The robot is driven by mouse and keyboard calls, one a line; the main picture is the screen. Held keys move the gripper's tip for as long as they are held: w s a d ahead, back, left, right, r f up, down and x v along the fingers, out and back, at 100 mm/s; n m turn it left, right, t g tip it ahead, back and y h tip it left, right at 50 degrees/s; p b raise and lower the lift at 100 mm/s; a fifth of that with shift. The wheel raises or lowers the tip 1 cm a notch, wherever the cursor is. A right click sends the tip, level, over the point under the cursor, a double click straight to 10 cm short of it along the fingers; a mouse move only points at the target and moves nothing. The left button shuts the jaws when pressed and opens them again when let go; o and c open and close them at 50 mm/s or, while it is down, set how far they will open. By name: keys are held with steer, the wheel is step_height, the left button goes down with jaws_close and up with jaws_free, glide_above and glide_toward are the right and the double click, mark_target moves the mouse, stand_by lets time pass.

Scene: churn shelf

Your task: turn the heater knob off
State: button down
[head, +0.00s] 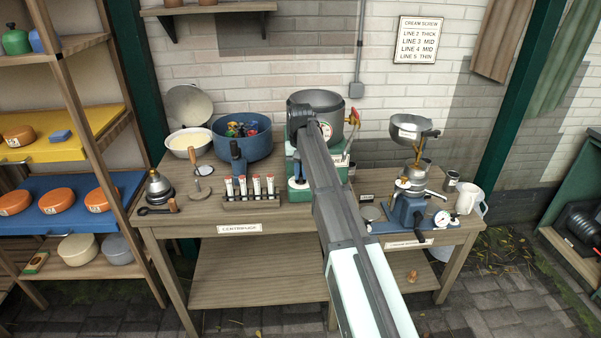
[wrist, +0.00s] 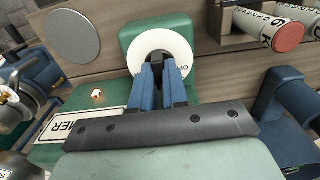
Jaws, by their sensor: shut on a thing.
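The heater is a green box (wrist: 115,152) with a white round dial (wrist: 166,42) on its front in the wrist view. Its green body also shows in the head view (head: 299,195), partly behind my arm. My gripper (wrist: 162,70) has its blue fingers close together at the middle of the dial, shut on the heater knob. Part of the dial's lettering shows beside the fingers. A small reddish lamp (wrist: 96,95) sits on the box beside the dial.
A rack of tubes (head: 250,197) stands close beside the heater. A blue basin (head: 240,145) stands behind it. A separator on a blue base (head: 408,210) stands to the right. My arm crosses the bench's front edge. Shelves with orange rounds stand at the left.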

mark_target(301, 174)
steer(key=shift+n, duration=0.8)
steer(key=c, duration=1.1)
jaws_free()
steer(key=shift+c, duration=0.2)
step_height(301, 174, up, 14)
steer(key=shift+f, duration=0.1)
